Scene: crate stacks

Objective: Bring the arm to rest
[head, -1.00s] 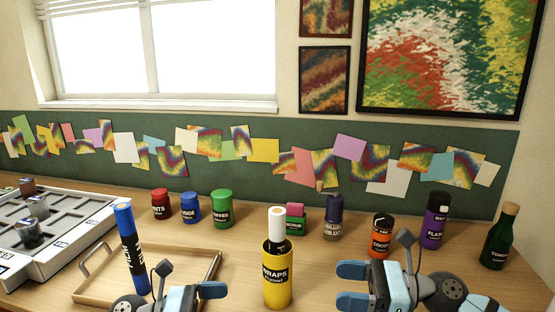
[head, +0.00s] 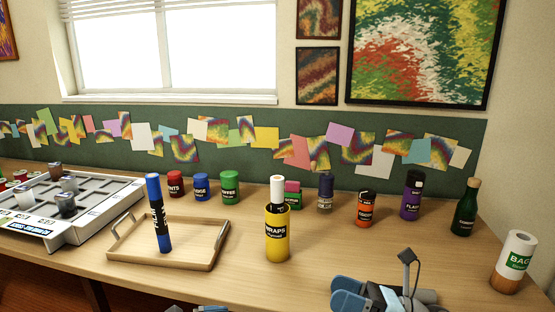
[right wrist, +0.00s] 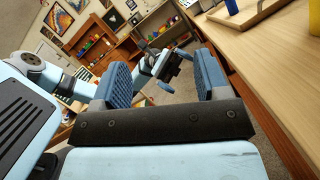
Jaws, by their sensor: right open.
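My right gripper (head: 346,293) is low at the bottom edge of the head view, in front of the table's near side. In the right wrist view its two blue fingers (right wrist: 163,80) stand wide apart with nothing between them. The wooden table edge (right wrist: 262,90) runs beside it on the right. Only a sliver of my left gripper (head: 192,309) shows at the bottom edge of the head view. Part of my other arm shows beyond the right fingers in the right wrist view; its jaws are unclear.
Several jars and bottles line the back. A grey compartment crate (head: 100,215) is at left.

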